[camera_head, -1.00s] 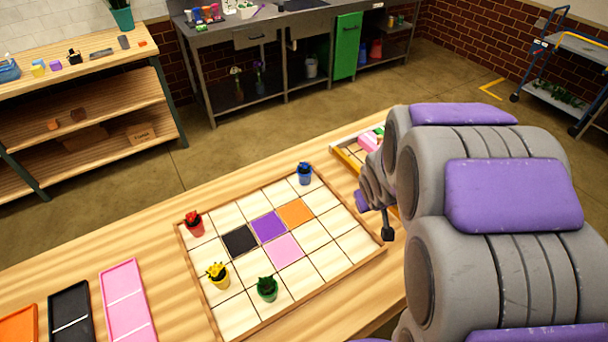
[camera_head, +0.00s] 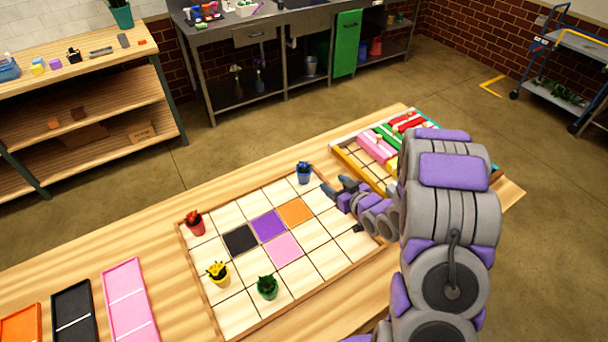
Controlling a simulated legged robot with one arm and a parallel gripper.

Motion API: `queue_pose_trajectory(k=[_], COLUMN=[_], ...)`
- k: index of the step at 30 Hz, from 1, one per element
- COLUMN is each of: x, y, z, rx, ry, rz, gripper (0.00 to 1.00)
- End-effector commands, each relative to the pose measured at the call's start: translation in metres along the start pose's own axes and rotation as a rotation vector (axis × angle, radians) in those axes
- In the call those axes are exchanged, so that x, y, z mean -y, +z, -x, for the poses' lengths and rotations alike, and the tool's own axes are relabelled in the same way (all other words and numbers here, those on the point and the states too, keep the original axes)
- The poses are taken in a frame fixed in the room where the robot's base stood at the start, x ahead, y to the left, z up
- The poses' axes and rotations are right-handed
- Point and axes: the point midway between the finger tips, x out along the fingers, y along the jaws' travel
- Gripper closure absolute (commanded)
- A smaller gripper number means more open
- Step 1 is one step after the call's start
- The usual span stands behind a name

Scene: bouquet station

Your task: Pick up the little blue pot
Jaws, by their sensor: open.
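The little blue pot (camera_head: 304,177) with a blue plant stands upright in the far right corner of the gridded wooden tray (camera_head: 319,272). My gripper (camera_head: 335,188) is open and empty, just to the right of the pot and slightly nearer to me. Its fingers point left toward the pot, with a small gap between them and it. My arm fills the right side of the view and hides part of the tray's right edge.
The tray also holds a red pot (camera_head: 195,226), a yellow pot (camera_head: 218,277) and a green pot (camera_head: 267,291). A box with coloured pieces (camera_head: 376,147) lies right of the tray. Pink (camera_head: 127,300) and black (camera_head: 72,315) trays lie at left.

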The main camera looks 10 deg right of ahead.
Motion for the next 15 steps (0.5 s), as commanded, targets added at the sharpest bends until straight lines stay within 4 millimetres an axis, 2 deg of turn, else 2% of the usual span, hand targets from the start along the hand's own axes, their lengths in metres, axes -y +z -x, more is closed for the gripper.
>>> queue_pose_trajectory(k=[5, 15], x=[0.003, 0.005], y=[0.000, -0.001], z=[-0.008, -0.072], rx=[-0.028, -0.028], ry=[-0.013, -0.014], rz=[-0.011, -0.010], gripper=[0.41, 0.41])
